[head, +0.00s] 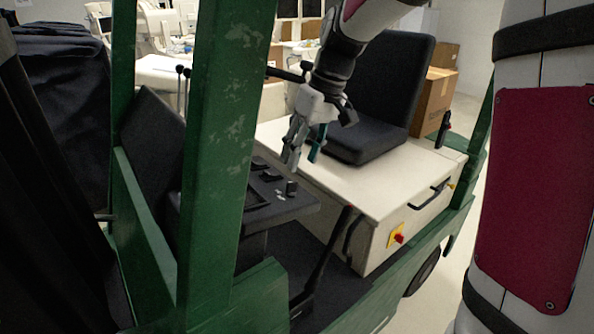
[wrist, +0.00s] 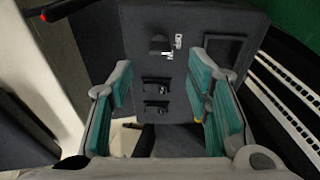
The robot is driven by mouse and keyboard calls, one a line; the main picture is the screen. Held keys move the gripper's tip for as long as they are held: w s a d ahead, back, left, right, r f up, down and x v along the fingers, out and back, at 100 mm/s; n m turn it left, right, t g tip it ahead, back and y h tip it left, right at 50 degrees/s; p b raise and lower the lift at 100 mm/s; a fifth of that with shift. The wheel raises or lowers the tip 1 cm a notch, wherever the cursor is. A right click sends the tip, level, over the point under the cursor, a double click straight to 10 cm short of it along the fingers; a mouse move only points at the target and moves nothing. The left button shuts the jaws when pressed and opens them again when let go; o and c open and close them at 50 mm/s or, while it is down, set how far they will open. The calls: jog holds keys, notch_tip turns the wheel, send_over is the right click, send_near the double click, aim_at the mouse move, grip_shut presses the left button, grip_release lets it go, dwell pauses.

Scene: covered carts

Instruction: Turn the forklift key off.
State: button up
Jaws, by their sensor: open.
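The forklift's dark control panel (head: 255,215) lies below and to the left of my gripper (head: 302,157) in the head view. My gripper is open and empty, with teal pads, and hangs above the panel, apart from it. In the wrist view the panel (wrist: 212,22) fills the middle, beyond my open fingers (wrist: 160,75). A small silver piece (wrist: 178,41), which looks like the key, sits beside a black knob (wrist: 160,46). Silver bits also show on the panel in the head view (head: 280,195). I cannot tell how the key is turned.
Two black switches (wrist: 157,86) sit on the panel between my fingers in the wrist view. A green post (head: 225,120) stands left of the panel. A black seat (head: 385,95) on a white housing (head: 385,185) is to the right. A red knob (head: 399,238) is on the housing.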

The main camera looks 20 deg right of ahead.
jog(key=v, duration=0.5)
jog(key=shift+r, duration=0.4)
jog(key=s+a+f+m+t+h, duration=0.1)
jog(key=s+t, duration=0.1)
jog(key=s, duration=0.9)
jog(key=s+a+f+m+t+h, duration=0.1)
jog(key=s+a+m+t+h, duration=0.1)
jog(key=s, duration=1)
jog(key=shift+s+m, duration=0.3)
jog(key=shift+a, duration=0.15)
jog(key=shift+c, duration=0.2)
